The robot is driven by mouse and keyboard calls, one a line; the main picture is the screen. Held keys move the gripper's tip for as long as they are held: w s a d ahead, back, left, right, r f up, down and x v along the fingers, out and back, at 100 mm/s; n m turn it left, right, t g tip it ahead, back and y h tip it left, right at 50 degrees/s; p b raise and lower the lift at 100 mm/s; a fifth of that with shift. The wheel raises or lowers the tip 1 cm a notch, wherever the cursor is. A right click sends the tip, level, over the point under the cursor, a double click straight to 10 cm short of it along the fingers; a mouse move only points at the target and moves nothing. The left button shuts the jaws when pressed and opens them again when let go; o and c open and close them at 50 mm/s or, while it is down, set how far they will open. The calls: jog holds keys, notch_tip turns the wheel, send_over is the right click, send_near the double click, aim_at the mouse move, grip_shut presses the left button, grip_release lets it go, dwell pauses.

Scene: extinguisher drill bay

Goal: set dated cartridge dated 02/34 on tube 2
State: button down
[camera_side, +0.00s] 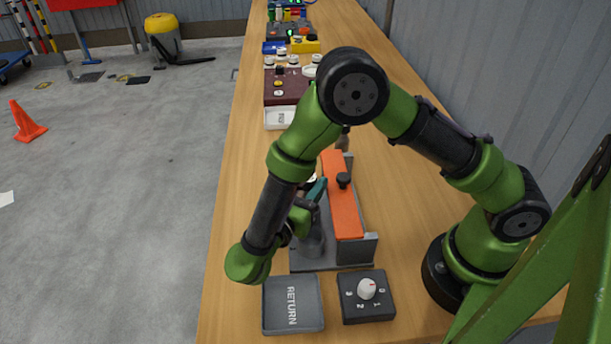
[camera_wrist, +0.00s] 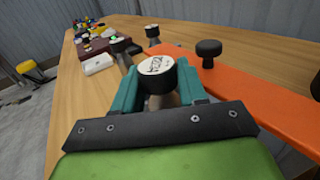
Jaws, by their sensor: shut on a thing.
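My gripper (camera_wrist: 157,88) has teal fingers and is shut on a short black cartridge with a white printed top (camera_wrist: 157,66). The print on it is too small to read surely. In the side view my gripper (camera_side: 316,188) is beside the orange cover, above the grey rack (camera_side: 345,258), and my arm hides much of it. A grey tube (camera_side: 312,243) stands near the front of the rack; I cannot read a tube number.
An orange cover (camera_side: 343,205) with a black knob (camera_side: 344,180) runs along the rack. A grey RETURN tray (camera_side: 267,311) and a dial box (camera_side: 380,309) stand in front. A white tray (camera_side: 274,120) and a maroon block (camera_side: 281,99) are farther back. Bare wood lies right of the rack.

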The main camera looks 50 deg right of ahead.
jog(key=c, duration=0.9)
grip_release()
jog(key=v, duration=1.1)
jog(key=s+d+r+m+g+y, duration=0.1)
jog(key=d+r+m+g+y, duration=0.3)
jog(key=d, duration=0.3)
jog(key=s+d+r+m+g+y, duration=0.2)
jog(key=d+r+m+y, duration=0.3)
jog(key=d+m+y, duration=0.15)
jog(key=s+d+r+m+t+y, duration=0.2)
jog(key=r+m+t+y, duration=0.5)
jog(key=m, duration=0.7)
jog(key=shift+s+d+t+y, duration=0.3)
jog(key=shift+s+t+y, duration=0.45)
jog(key=shift+t+y, duration=0.35)
